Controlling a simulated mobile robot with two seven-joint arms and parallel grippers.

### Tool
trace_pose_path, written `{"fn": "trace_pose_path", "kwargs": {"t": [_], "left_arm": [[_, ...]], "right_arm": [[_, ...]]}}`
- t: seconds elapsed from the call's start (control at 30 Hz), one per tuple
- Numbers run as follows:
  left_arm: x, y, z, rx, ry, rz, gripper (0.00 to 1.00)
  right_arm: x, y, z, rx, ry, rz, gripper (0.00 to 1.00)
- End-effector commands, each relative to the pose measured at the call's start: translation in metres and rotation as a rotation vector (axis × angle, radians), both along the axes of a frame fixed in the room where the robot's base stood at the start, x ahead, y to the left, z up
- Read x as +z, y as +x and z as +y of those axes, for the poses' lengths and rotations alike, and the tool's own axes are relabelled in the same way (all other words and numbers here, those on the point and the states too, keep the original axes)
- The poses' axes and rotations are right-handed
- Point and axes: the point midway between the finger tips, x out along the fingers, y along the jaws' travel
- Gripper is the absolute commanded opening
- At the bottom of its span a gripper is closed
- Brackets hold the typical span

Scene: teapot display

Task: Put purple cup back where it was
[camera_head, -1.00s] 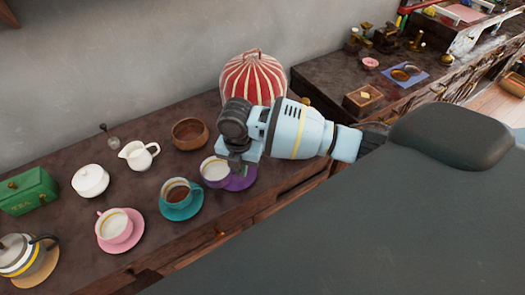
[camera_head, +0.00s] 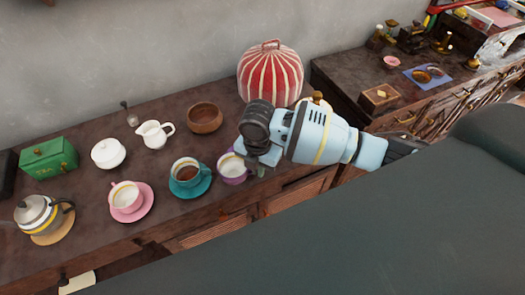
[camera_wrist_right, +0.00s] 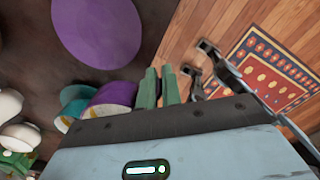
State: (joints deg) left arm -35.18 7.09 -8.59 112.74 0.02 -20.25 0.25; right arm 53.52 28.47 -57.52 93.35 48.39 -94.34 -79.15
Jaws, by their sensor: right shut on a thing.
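The purple cup (camera_head: 232,168), white inside, is at the front of the dark counter, right of the teal cup. In the right wrist view the purple cup (camera_wrist_right: 112,98) is beside the green fingertips. My right gripper (camera_head: 258,168) is shut on it; the grip point is partly hidden in the head view. The right wrist view shows both fingers (camera_wrist_right: 161,88) close together. The purple saucer (camera_wrist_right: 97,30) is bare there and apart from the cup. The gripper mostly hides it in the head view. My left gripper is not in view.
The teal cup (camera_head: 186,173) on its saucer is close left of the purple cup. A pink cup (camera_head: 126,196) stands farther left. A wooden bowl (camera_head: 205,118) and a red striped cover (camera_head: 269,75) are behind. The counter's front edge is close.

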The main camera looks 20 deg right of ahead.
Motion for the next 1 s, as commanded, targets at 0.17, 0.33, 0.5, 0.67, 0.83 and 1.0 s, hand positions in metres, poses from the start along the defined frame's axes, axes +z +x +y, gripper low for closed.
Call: {"fn": "trace_pose_path", "kwargs": {"t": [0.17,0.33,0.5,0.67,0.83,1.0], "left_arm": [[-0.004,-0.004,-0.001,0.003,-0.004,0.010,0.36],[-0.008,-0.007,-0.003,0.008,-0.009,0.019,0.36],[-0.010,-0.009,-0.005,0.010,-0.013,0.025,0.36],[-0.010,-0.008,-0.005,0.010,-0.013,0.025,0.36],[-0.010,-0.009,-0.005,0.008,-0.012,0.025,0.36],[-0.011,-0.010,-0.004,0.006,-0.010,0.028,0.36]], "right_arm": [[-0.005,0.034,-0.026,-0.005,0.000,0.001,0.00],[-0.009,0.061,-0.045,-0.003,0.001,0.002,0.00],[-0.009,0.075,-0.055,0.001,0.002,0.001,0.00],[-0.009,0.077,-0.056,0.002,0.002,-0.001,0.00],[-0.019,0.076,-0.056,0.001,0.002,0.003,0.00],[-0.041,0.076,-0.057,0.001,0.001,0.002,0.00]]}}
